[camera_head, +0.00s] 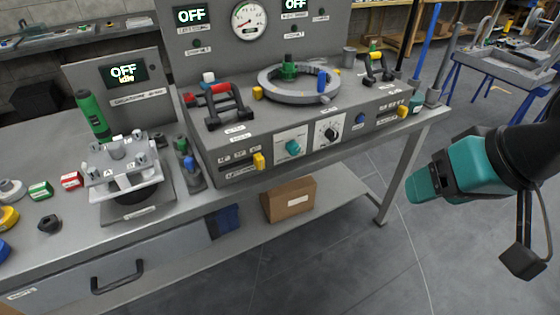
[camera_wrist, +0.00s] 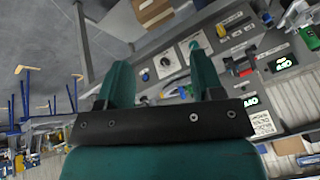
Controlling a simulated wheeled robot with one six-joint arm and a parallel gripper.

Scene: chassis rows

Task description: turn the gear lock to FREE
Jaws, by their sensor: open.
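The grey console (camera_head: 250,135) stands on the bench. Its front panel carries a teal knob (camera_head: 293,147) on a pale plate and a black dial knob (camera_head: 329,134) on a white plate. Small yellow tabs sit at the panel's left (camera_head: 259,161) and right (camera_head: 403,111). The labels are too small to read, so I cannot tell which control is the gear lock or how it is set. My gripper (camera_head: 418,187) is right of the bench front, apart from the console. In the wrist view my gripper (camera_wrist: 160,68) is open and empty, with the dial plate (camera_wrist: 166,62) showing beyond its fingers.
A grey ring (camera_head: 300,92) with a green centre and two black handles (camera_head: 217,106) (camera_head: 376,69) stand on the console top. A metal fixture (camera_head: 122,165) and small parts are at left. A cardboard box (camera_head: 288,199) is on the lower shelf. The floor before the bench is clear.

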